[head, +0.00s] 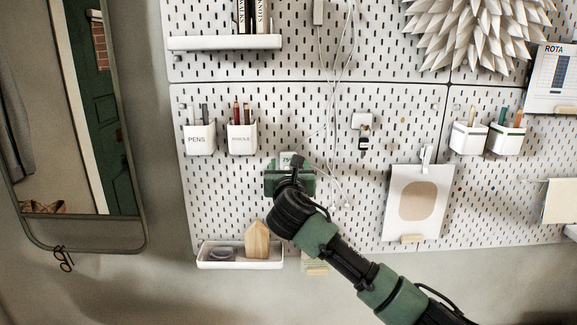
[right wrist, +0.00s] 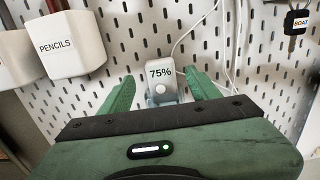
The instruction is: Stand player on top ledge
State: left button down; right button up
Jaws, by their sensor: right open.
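The player (right wrist: 159,72) is a small pale device with a "75%" display and a round button. It is at the white pegboard, and its lower part is hard to make out. In the head view its top (head: 288,157) shows just above my right gripper (head: 289,168). My right gripper is open, its green fingers (right wrist: 160,92) on either side of the player with gaps between. The top ledge (head: 225,43) is a white shelf at the upper left of the pegboard, with books at its right part. My left gripper is not in view.
Pen cup (head: 199,139) and pencil cup (head: 242,139) hang left of the player. A white tray (head: 240,265) with a wooden house sits below. Cables (head: 331,120) hang just right of the player. Keys (head: 364,140) hang further right. The ledge's left part is bare.

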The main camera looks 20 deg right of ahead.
aim_at(288, 156)
jog(key=p+x, duration=0.1)
jog(key=x, duration=0.1)
jog(key=shift+w, duration=0.35)
jog(key=shift+p+x, duration=0.3)
jog(key=shift+x, duration=0.55)
jog(key=shift+d, duration=0.1)
grip_shut()
jog(key=shift+r+p, duration=0.2)
jog(key=shift+p, duration=0.5)
